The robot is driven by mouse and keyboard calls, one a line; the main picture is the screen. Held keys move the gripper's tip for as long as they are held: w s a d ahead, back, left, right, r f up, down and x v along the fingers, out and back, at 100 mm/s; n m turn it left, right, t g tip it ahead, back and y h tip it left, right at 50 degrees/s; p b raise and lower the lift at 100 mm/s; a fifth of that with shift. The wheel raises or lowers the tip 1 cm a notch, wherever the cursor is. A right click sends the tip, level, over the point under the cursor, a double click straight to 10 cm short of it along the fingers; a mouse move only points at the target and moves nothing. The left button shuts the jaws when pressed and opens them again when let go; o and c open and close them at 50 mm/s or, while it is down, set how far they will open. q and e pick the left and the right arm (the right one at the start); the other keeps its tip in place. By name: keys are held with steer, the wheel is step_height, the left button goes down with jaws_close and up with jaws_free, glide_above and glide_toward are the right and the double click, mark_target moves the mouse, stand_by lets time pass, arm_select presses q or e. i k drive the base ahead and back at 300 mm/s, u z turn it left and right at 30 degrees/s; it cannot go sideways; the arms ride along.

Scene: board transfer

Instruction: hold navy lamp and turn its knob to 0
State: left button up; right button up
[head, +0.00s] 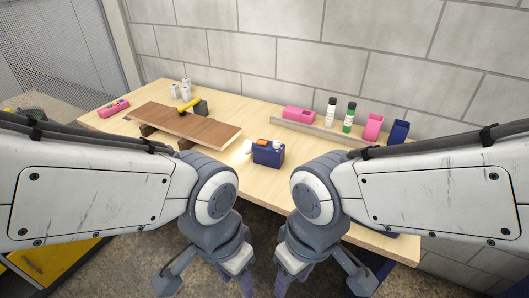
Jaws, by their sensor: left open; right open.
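The navy lamp (268,154) is a small boxy body standing on the wooden table near its front edge, around the middle. An orange part shows on its top and a pale glow at its left side. Its knob and the knob's setting are too small to make out. My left gripper (207,284) is open and empty at the bottom of the head view, in front of the table and left of the lamp. My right gripper (319,285) is open and empty at the bottom, right of the lamp. Both are apart from the lamp.
A brown board (190,124) rests on low supports left of the lamp, with a yellow-handled hammer (190,104) on it. Behind are white cans (175,91). A rail (315,130), bottles (331,111), and pink (373,127) and navy (399,132) containers line the wall side.

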mark_target(276, 144)
steer(key=u, duration=0.8)
steer(key=i, duration=0.85)
steer(key=z, duration=1.15)
